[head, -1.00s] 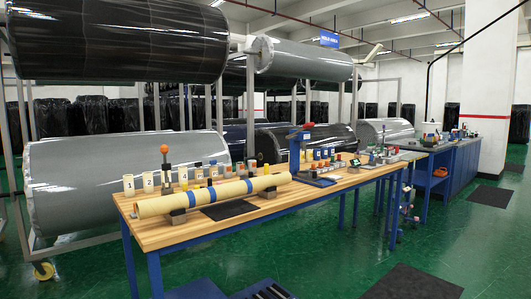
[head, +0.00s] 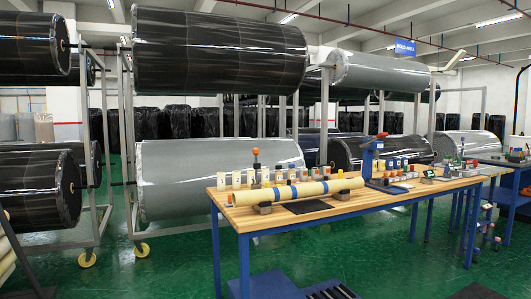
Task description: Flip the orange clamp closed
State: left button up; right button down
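An upright dark post with an orange knob (head: 256,152) stands on the wooden table behind a pale yellow roll. It is the most clamp-like orange thing in view, but it is too small to tell whether it is the clamp or how it is set. The pale yellow roll (head: 248,197) with blue bands rests on dark supports (head: 264,208) along the table. Neither of my grippers is in the head view.
The wooden table (head: 345,207) has blue legs. A blue stand with a red top (head: 372,152), numbered white blocks (head: 237,178) and several small coloured items crowd its back. Racks with large wrapped rolls (head: 218,172) stand behind. Green floor (head: 150,277) is open at front left.

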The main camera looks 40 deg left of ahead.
aim_at(257, 166)
jog(key=z, duration=0.05)
jog(key=i, duration=1.6)
jog(key=u, duration=0.95)
jog(key=i, duration=1.15)
jog(key=u, duration=1.2)
